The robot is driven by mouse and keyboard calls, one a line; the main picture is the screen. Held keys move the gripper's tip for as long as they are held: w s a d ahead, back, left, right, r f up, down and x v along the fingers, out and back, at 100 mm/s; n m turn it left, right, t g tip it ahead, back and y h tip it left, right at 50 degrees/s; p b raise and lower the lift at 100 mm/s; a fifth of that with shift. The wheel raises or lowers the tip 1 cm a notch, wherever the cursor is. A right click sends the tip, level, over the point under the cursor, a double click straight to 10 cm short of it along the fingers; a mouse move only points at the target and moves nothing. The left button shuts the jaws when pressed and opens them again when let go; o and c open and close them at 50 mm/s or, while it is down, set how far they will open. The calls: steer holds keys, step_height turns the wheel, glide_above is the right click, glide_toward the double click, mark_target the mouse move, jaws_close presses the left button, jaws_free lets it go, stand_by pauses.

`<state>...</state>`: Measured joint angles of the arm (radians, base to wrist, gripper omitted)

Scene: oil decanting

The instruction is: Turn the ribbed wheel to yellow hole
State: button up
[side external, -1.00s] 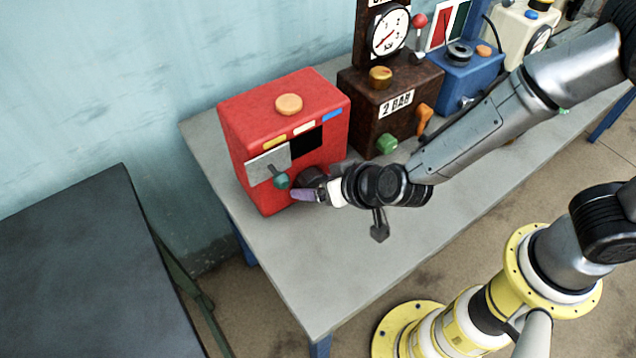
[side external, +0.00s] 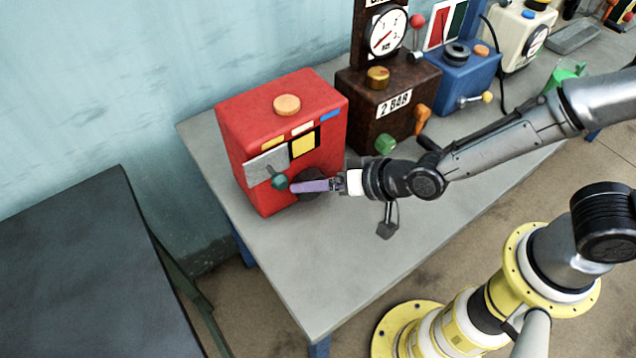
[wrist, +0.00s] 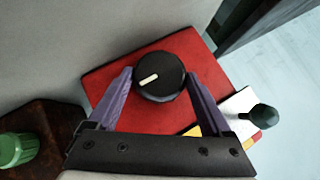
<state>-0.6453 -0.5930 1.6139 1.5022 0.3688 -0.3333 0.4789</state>
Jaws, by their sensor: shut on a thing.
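The ribbed wheel is a black round knob (side external: 308,179) on the front of the red box (side external: 240,130). It also shows in the wrist view (wrist: 165,90), with a pale pointer line on its face. The square hole (side external: 304,145) above the wheel, framed in black, shows yellow. My gripper (side external: 297,187) has purple fingers and reaches the wheel from the right. In the wrist view my gripper (wrist: 159,76) has one finger on each side of the wheel and is shut on it. The fingers hide part of the wheel in the side view.
A grey plate (side external: 262,165) and a dark green lever knob (side external: 279,182) sit close left of the wheel. An orange button (side external: 287,105) tops the box. A dark brown box (side external: 360,115) stands to the right. The front of the grey table (side external: 310,265) is clear.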

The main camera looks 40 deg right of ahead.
steer(key=shift+r, duration=0.1)
steer(key=o, duration=1.2)
steer(key=shift+c, duration=0.2)
steer(key=v, duration=1.3)
steer(key=shift+s+d+r, duration=0.15)
steer(key=shift+s, duration=0.15)
